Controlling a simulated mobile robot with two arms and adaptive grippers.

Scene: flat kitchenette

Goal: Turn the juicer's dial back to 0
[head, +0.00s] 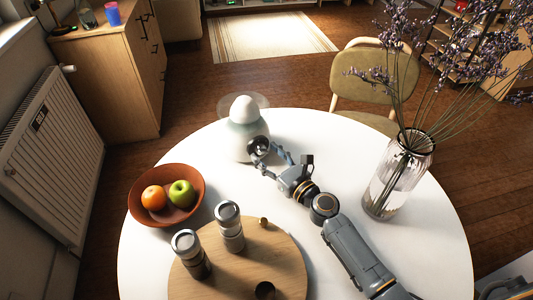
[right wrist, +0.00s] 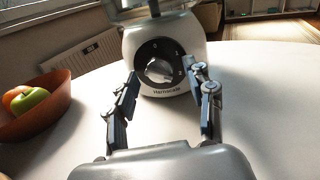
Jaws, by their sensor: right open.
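The juicer (head: 243,134) is white with a rounded top and stands upright at the far side of the round white table. In the right wrist view, the juicer's front (right wrist: 190,28) carries a dark round dial plate with a silver dial (right wrist: 159,70) in its middle. Small marks ring the dial; its exact setting is too small to read. My right gripper (head: 268,158) is in front of the juicer. Its open fingers (right wrist: 166,78) stand left and right of the dial, nearer to me, and appear apart from it. My left gripper is not in view.
A brown bowl (head: 136,205) with an orange and an apple is at the left. A round wooden board (head: 262,262) with two grinders is in front. A glass vase (head: 388,187) with tall purple flowers stands right of my right arm. A chair is behind the table.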

